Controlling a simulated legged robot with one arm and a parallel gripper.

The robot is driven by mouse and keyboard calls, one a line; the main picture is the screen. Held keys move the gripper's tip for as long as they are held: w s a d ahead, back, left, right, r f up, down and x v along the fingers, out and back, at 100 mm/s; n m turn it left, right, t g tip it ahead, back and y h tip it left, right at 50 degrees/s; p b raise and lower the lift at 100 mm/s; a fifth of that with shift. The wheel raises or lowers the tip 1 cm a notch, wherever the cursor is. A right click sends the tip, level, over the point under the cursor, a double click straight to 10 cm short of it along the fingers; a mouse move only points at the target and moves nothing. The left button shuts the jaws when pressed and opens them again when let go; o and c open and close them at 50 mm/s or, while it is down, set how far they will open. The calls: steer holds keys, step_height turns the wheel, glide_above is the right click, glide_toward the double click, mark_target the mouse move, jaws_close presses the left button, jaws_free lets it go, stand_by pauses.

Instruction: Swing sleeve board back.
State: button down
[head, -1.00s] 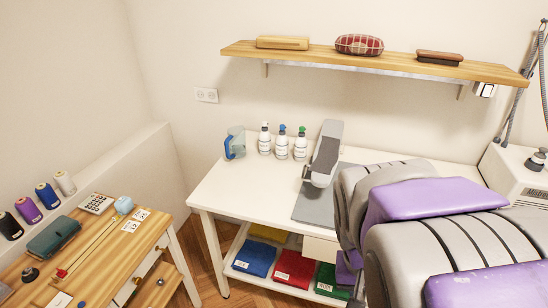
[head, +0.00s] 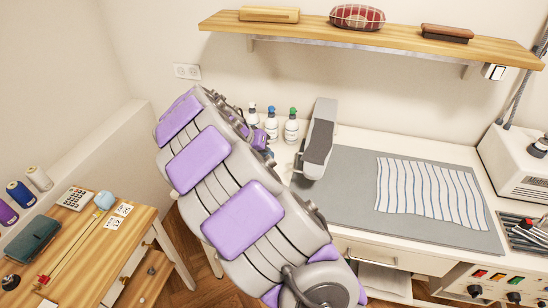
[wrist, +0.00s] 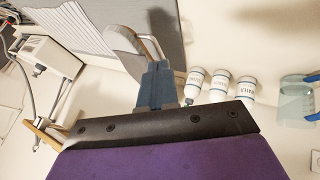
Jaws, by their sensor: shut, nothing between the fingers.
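The grey sleeve board (head: 319,137) stands on the white table (head: 445,151), at the left edge of a grey mat (head: 345,195). It has a darker pad and points from the wall towards the front. My gripper (head: 268,158) is to its left in the head view, partly hidden behind my arm. In the wrist view my gripper (wrist: 157,66) is shut and empty, with its tips close to the sleeve board (wrist: 128,42). I cannot tell whether they touch it.
A striped cloth (head: 430,190) lies on the mat. A wooden shelf (head: 370,39) hangs above. A clear jug (wrist: 297,97) shows in the wrist view.

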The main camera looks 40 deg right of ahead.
steer(key=s+d+f+b, duration=0.3)
steer(key=d+f, duration=0.4)
steer(key=d, duration=0.2)
steer(key=shift+f, duration=0.35)
steer(key=shift+s+d, duration=0.1)
steer(key=shift+s, duration=0.1)
